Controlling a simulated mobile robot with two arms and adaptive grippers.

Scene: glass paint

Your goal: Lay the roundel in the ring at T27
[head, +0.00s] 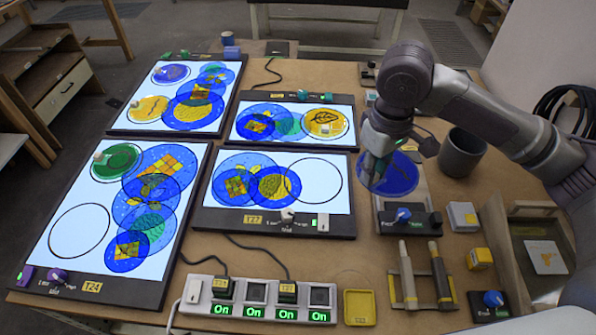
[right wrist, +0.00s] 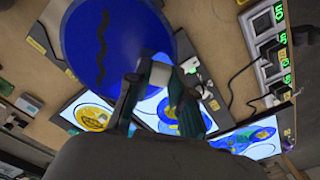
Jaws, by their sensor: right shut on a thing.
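My right gripper (head: 376,158) is shut on a dark blue roundel (head: 396,178), held above the table to the right of the T27 light panel. In the right wrist view, my right gripper (right wrist: 155,85) is shut on a pale knob (right wrist: 160,72) on the roundel (right wrist: 98,48), which bears a dark wavy line. The T27 panel (head: 222,220) is lit. Its right side has an empty black outlined ring (head: 316,183); overlapping blue and yellow discs (head: 258,183) fill its left side. My left gripper is not in view.
Lit panel T24 (head: 100,277) at the left has another empty ring. Two more panels with discs lie behind. A power strip (head: 252,300), a yellow tray (head: 359,307), tools (head: 405,275) and a grey cup (head: 462,153) stand around. Cables cross the table between panels.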

